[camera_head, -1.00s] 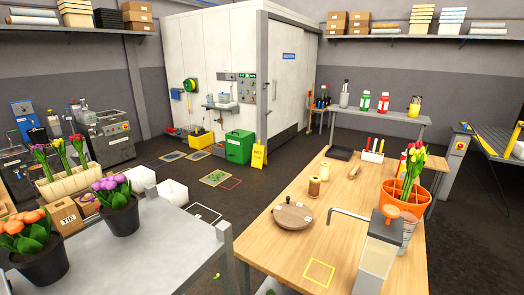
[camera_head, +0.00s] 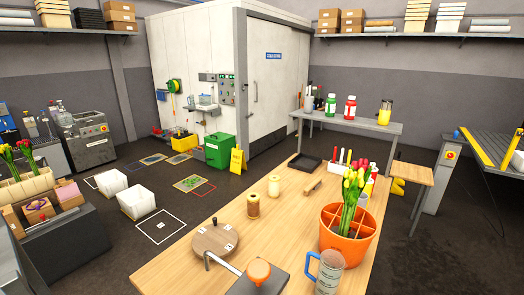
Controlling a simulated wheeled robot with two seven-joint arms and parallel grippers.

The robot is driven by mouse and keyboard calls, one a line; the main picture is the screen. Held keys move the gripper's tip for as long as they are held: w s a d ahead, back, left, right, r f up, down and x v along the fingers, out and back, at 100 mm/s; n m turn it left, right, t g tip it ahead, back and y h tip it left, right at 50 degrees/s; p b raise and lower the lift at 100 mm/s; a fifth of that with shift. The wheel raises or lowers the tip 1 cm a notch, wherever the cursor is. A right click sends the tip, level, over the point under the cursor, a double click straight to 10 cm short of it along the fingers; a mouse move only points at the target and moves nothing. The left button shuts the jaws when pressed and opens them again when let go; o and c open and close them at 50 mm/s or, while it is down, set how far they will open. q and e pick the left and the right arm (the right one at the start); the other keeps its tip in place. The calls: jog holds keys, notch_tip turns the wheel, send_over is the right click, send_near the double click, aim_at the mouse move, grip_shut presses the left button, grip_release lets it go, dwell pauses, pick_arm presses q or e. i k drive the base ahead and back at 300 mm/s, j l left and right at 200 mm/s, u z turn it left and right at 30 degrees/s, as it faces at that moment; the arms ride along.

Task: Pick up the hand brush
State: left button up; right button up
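A small, long tan item (camera_head: 311,187), which looks like the hand brush, lies on the wooden table (camera_head: 190,262). It is just in front of the black tray (camera_head: 305,163) and left of the white holder with red and dark sticks. It is too small to make out any bristles. Neither of my grippers is in view.
Two spools (camera_head: 274,186) stand left of the tan item. White bins (camera_head: 137,201) stand on the floor at left.

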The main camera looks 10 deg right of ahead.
aim_at(316, 182)
jog(key=i+l, duration=0.1)
jog(key=l, duration=1.5)
jog(key=i+l, duration=0.1)
jog(key=l, duration=1.55)
jog(key=i+l, duration=0.25)
jog(key=l, duration=0.15)
jog(key=i+l, duration=0.55)
jog(key=l, duration=0.25)
jog(key=i+j, duration=0.25)
jog(key=i, duration=0.25)
jog(key=u, duration=0.05)
